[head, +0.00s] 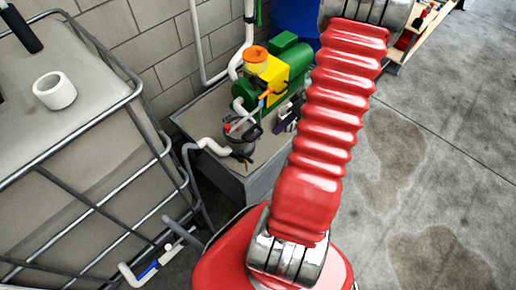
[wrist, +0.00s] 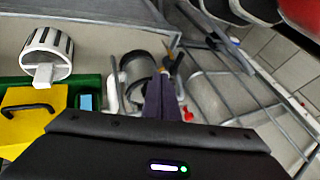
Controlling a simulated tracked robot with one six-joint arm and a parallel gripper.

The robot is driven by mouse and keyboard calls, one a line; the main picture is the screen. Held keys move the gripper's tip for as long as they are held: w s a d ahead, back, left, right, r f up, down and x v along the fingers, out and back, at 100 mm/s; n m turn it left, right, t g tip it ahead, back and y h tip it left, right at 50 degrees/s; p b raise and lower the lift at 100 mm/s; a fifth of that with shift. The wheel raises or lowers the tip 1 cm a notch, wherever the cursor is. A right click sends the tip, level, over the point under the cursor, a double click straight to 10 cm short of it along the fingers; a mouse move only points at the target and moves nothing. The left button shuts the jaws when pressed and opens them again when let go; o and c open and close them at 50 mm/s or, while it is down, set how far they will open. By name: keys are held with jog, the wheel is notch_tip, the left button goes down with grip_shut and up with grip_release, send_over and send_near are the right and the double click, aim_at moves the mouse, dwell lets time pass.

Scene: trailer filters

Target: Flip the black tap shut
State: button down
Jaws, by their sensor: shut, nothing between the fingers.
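The black tap looks to be the small dark handle (head: 253,132) beside the dark filter pot (head: 239,148) in the head view. In the wrist view a dark handle (wrist: 176,63) shows just beyond my fingertips, probably the same tap. My gripper (wrist: 161,78) is shut and empty, its purple fingers together and pointing toward the pot (wrist: 138,68). In the head view my gripper (head: 287,116) is partly hidden behind my red arm, a little right of the tap. I cannot tell whether the fingers touch the handle, nor its exact angle.
A green motor (head: 290,62) and yellow pump housing (head: 262,75) with an orange cap stand behind. An orange handle (head: 264,96) and white pipes (head: 212,146) crowd the pot. A caged tank (head: 75,130) fills the left. The concrete floor (head: 440,150) at right is clear.

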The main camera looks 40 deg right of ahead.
aim_at(246, 157)
jog(key=shift+a+f, duration=0.1)
jog(key=w+a+f, duration=0.3)
jog(key=a+f, duration=0.5)
jog(key=f, duration=0.1)
jog(key=shift+w, duration=0.15)
jog(key=shift+a, duration=0.1)
dwell(0.5)
jog(key=shift+a+m, duration=0.1)
jog(key=shift+m, duration=0.2)
